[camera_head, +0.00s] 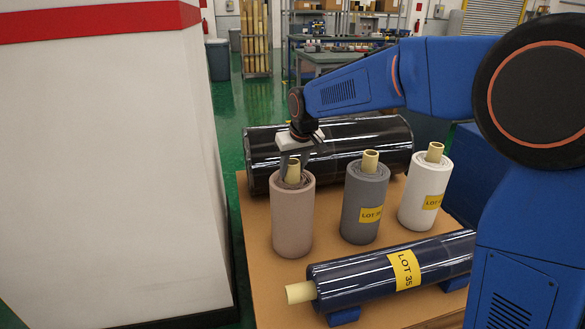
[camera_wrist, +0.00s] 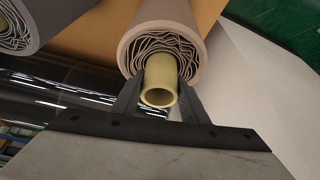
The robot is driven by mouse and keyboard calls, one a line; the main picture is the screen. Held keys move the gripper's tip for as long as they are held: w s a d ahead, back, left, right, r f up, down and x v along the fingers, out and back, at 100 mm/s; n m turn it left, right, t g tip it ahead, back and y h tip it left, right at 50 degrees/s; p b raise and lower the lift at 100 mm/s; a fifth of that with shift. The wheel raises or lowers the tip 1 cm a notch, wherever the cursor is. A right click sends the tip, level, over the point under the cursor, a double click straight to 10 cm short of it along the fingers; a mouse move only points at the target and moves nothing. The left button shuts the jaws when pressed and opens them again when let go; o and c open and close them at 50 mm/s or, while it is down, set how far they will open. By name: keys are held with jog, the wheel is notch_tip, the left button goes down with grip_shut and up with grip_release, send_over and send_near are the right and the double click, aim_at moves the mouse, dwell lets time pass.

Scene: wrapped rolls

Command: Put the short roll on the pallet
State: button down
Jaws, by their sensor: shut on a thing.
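Three short rolls stand upright on a brown surface: a pinkish-brown roll (camera_head: 292,215), a grey roll (camera_head: 364,205) with a yellow lot label, and a white roll (camera_head: 425,195) with a yellow label. My gripper (camera_head: 293,166) is over the pinkish-brown roll, pointing down, its fingers shut on the roll's pale yellow core. In the wrist view the fingers lie on both sides of this core (camera_wrist: 160,82), and the roll's wound layers (camera_wrist: 163,45) show behind it. The roll looks upright; I cannot tell whether its base touches the surface. I cannot clearly make out a pallet.
A long black wrapped roll (camera_head: 350,145) lies behind the standing rolls. A navy wrapped roll (camera_head: 370,272) marked LOT 35 lies in front on blue supports. The brown surface (camera_head: 263,285) is bare at front left. A large white block (camera_head: 100,170) stands on the left.

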jog(key=shift+f, duration=0.1)
jog(key=c, duration=1.1)
grip_release()
jog(key=shift+v, duration=6.1)
